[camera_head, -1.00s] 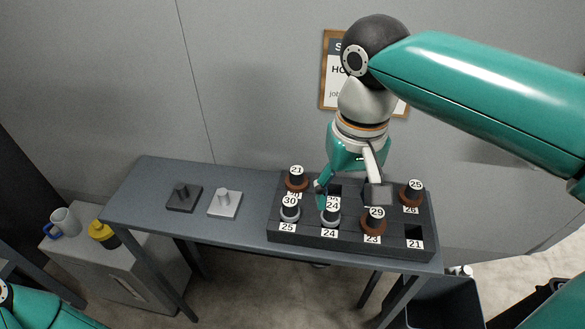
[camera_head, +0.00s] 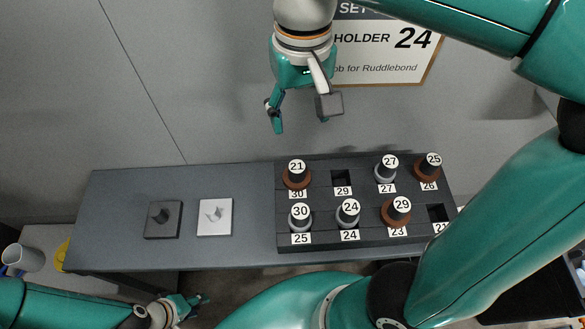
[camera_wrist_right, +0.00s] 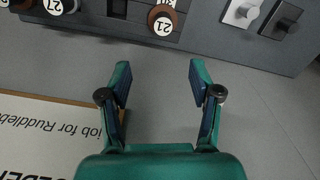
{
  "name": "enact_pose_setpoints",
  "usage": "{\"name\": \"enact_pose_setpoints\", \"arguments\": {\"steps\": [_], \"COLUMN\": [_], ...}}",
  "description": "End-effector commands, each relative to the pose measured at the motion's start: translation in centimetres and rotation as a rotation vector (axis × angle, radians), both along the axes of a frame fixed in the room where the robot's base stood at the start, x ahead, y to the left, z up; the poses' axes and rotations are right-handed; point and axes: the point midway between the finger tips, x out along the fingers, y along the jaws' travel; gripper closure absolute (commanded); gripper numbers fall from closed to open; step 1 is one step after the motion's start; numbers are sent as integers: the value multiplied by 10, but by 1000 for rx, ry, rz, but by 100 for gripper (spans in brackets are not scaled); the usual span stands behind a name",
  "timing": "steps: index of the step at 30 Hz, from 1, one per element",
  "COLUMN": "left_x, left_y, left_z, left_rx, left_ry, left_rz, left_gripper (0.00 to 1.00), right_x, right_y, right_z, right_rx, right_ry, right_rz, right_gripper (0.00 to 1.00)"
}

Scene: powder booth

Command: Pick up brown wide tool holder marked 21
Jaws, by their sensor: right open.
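The brown wide tool holder marked 21 (camera_head: 296,180) stands upright in the rack (camera_head: 322,222), in the back-left slot labelled 30.
Other holders marked 30 (camera_head: 300,217), 24 (camera_head: 348,213), 29 (camera_head: 396,211), 27 (camera_head: 386,171) and 25 (camera_head: 429,171) stand nearby. Slots labelled 29 (camera_head: 341,178) and 21 (camera_head: 437,212) are empty. Dark (camera_head: 164,219) and white (camera_head: 215,218) blocks lie left. A wall sign (camera_head: 390,50) hangs behind.

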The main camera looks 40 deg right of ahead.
Motion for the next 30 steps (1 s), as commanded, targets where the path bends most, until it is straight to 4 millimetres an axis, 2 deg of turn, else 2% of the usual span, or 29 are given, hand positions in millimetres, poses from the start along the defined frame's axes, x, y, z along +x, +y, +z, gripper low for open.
{"name": "enact_pose_setpoints", "arguments": {"steps": [6,12,22,30], "left_x": [0,0,0,0], "left_y": [0,0,0,0], "left_z": [-6,-9,-8,-6], "left_rx": [0,0,0,0], "left_ry": [0,0,0,0], "left_rz": [0,0,0,0], "left_gripper": [60,60,60,60], "right_x": [-1,-1,-1,-3], "right_y": [0,0,4,8], "right_z": [-49,-84,-107,-144], "right_rx": [-1,-1,-1,0], "right_ry": [6,3,3,3], "right_rz": [0,0,5,4], "right_gripper": [37,37,37,37]}}
